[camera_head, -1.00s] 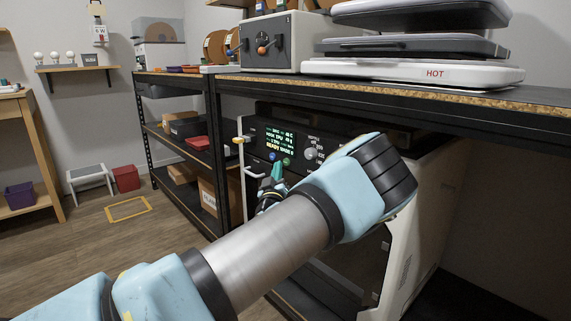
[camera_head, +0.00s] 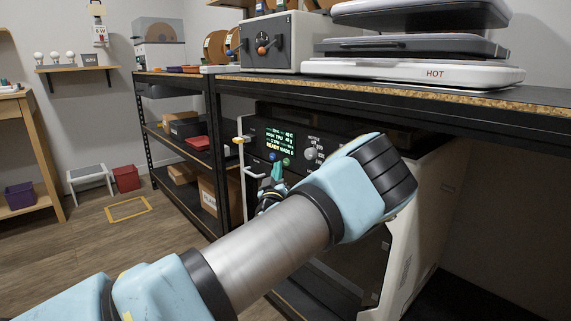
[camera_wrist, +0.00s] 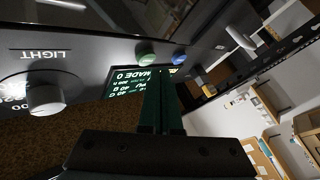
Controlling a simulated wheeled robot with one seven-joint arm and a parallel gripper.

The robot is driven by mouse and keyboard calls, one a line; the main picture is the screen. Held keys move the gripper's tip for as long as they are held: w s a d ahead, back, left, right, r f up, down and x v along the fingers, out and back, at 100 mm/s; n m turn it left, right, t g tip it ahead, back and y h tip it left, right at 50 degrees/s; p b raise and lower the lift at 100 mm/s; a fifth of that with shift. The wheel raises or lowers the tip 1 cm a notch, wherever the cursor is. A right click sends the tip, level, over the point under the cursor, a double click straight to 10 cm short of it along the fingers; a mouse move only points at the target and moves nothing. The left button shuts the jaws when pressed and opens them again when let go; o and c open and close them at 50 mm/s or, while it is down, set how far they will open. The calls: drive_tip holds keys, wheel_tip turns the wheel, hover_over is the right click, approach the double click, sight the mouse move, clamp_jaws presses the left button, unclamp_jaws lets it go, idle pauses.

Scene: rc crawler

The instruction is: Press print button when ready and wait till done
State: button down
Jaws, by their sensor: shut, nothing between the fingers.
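The printer (camera_head: 420,215) stands under the workbench, with a dark control panel facing me. Its lit screen (camera_head: 280,138) reads READY and MADE, with a count that looks like 0. A green button (camera_head: 286,161) and a blue button (camera_head: 272,156) sit below the screen. In the wrist view, the green button (camera_wrist: 146,58) and blue button (camera_wrist: 179,58) are just beyond my fingertips. No print label is readable on either. My gripper (camera_head: 278,168) is shut and empty, its green fingers (camera_wrist: 162,95) pointing at the panel near the buttons. I cannot tell whether they touch.
A grey knob (camera_head: 310,153) is on the panel; a knob (camera_wrist: 45,97) under a LIGHT label shows in the wrist view. The bench top (camera_head: 400,88) overhangs the printer. Open floor (camera_head: 100,255) lies left.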

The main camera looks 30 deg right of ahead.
drive_tip(key=shift+d, duration=0.15)
idle(0.4)
drive_tip(key=shift+d, duration=0.3)
drive_tip(key=shift+w+d+b, duration=0.15)
drive_tip(key=shift+d+b, duration=0.2)
idle(0.6)
drive_tip(key=shift+a, duration=0.1)
drive_tip(key=shift+s+a, duration=0.2)
drive_tip(key=shift+a, duration=0.5)
drive_tip(key=a, duration=0.2)
drive_tip(key=s+a+p, duration=0.1)
drive_tip(key=a, duration=0.2)
idle(0.5)
idle(0.6)
